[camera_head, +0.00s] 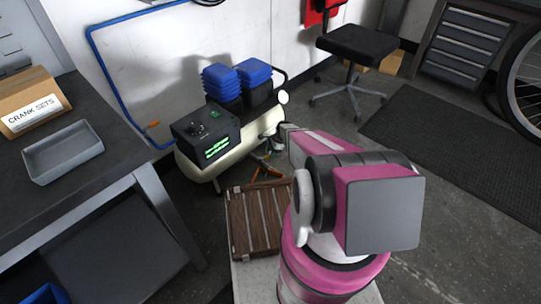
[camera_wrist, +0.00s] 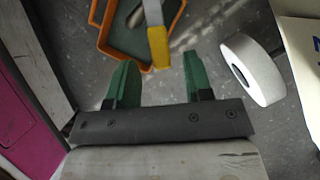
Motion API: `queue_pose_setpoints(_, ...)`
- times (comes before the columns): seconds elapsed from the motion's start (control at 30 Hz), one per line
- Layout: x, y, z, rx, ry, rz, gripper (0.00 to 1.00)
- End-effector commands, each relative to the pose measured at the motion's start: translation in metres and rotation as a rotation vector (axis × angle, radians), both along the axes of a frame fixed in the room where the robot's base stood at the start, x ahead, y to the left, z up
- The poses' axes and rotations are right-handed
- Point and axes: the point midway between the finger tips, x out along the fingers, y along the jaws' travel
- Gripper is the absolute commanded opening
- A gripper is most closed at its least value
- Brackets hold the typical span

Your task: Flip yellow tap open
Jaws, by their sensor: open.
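A yellow lever end on a pale flat strip, which looks like the tap handle (camera_wrist: 158,48), is in the wrist view near top centre. It lies just beyond and roughly between the fingertips of my gripper (camera_wrist: 161,68). The two green fingers are apart with nothing held between them. I cannot tell whether the lever touches either finger. A small orange lever (camera_head: 152,124) is on the blue pipe at the left.
An orange-rimmed tray (camera_wrist: 105,40) lies below the lever. A white roll-shaped thing (camera_wrist: 250,70) is close right of the fingers. The cream compressor (camera_head: 200,167), slatted wooden crate (camera_head: 240,225) and workbench (camera_head: 100,185) surround the arm's left side. The black mat (camera_head: 450,135) is clear.

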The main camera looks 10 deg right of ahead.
Motion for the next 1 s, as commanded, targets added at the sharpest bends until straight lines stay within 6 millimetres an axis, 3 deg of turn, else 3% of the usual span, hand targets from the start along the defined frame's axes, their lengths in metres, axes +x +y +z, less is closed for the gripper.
queue_pose_setpoints(0.2,0.000,0.007,-0.017,0.000,-0.001,-0.001,0.47)
queue_pose_setpoints(0.53,-0.001,0.008,-0.019,0.000,-0.001,0.000,0.47)
queue_pose_setpoints(0.67,-0.001,0.008,-0.019,0.000,-0.001,0.000,0.04)
queue_pose_setpoints(0.7,-0.001,0.008,-0.019,0.000,-0.001,0.000,0.00)
queue_pose_setpoints(1.0,-0.003,0.008,-0.018,0.000,0.000,-0.023,0.00)
